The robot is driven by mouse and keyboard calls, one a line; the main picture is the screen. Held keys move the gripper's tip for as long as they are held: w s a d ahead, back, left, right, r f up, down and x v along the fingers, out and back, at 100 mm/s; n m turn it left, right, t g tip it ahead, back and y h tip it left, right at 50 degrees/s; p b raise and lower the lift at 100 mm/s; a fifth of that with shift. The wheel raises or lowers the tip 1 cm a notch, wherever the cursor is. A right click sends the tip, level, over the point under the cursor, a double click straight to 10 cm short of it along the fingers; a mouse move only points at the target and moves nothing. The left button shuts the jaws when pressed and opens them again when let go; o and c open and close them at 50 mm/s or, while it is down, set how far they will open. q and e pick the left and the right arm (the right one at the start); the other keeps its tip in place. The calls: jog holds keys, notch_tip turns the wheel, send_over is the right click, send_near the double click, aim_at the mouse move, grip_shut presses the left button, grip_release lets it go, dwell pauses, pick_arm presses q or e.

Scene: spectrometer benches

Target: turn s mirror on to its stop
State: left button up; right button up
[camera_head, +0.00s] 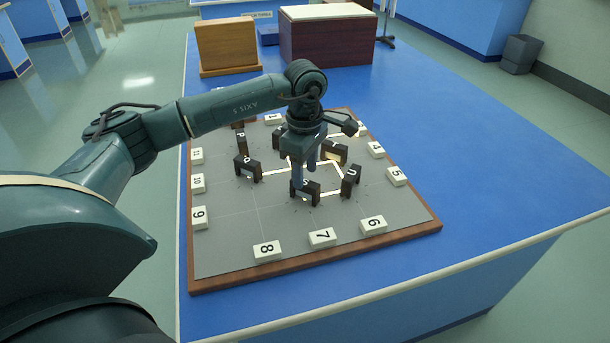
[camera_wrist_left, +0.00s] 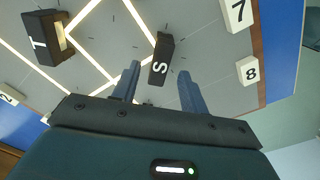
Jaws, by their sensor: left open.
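The s mirror (camera_wrist_left: 164,48), a dark block lettered "S", stands on the grey board (camera_head: 235,235) and appears between the two blue fingers of my left gripper (camera_wrist_left: 158,74) in the left wrist view. Gaps show on both sides of it, so the fingers look apart from it. In the head view my left gripper (camera_head: 305,172) points down just over the s mirror (camera_head: 307,198) and partly hides it. The gripper is open and empty. The mirror's stop cannot be made out. My right gripper is not in view.
Other dark lettered mirrors stand close by, including one lettered U (camera_head: 351,180), one lettered Q (camera_head: 247,168) and one lettered T (camera_wrist_left: 42,40). White numbered blocks, such as 7 (camera_head: 322,237), edge the board. Wooden boxes (camera_head: 328,38) stand behind. The blue bench (camera_head: 480,150) is clear at right.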

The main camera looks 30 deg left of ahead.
aim_at(305, 182)
pick_arm(q)
notch_tip(305, 182, up, 11)
jog(key=shift+f, duration=0.1)
dwell(0.7)
